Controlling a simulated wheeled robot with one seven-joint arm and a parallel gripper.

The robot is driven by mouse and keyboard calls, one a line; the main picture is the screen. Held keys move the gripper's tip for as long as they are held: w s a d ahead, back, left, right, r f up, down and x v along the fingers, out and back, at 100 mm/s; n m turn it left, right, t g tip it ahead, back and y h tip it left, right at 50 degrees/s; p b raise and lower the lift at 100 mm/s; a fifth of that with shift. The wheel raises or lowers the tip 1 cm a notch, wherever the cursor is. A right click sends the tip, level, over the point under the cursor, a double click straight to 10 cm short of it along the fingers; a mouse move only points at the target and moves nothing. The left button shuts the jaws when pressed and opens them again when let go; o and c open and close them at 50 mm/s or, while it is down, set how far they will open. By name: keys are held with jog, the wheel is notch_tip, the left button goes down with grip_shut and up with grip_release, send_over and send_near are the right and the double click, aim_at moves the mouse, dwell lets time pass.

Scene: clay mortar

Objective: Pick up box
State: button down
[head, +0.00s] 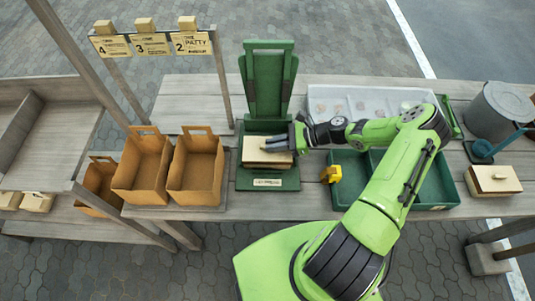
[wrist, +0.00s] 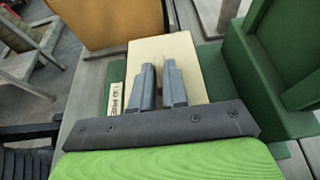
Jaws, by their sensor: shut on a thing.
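A cream box (head: 256,157) is at the green stand (head: 268,184), over its base, in front of the tall green back panel. My gripper (head: 283,145) reaches in from the right over the box top and is shut on it. In the wrist view the two grey fingers (wrist: 158,75) point along the pale box top (wrist: 160,48), close together. The part gripped between them is hidden. I cannot tell whether the box touches the base or is slightly raised.
Brown paper bags (head: 195,170) stand left of the stand under numbered cards (head: 151,43). A similar knobbed box (head: 493,181), a grey pot (head: 498,108) and a blue-green item (head: 483,150) are at the right. A yellow object (head: 331,174) and a clear-lidded tray (head: 365,100) lie nearby.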

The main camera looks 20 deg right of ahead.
notch_tip(320, 180, up, 13)
jog(key=s+a+m+t+h+p, duration=0.1)
jog(key=a+m+t+h, duration=0.1)
jog(key=m+t, duration=0.1)
jog(key=shift+s+m+t+p, duration=0.2)
jog(key=shift+m+t+p, duration=0.1)
jog(key=shift+p, duration=0.1)
jog(key=shift+d, duration=0.1)
jog(key=shift+f, duration=0.1)
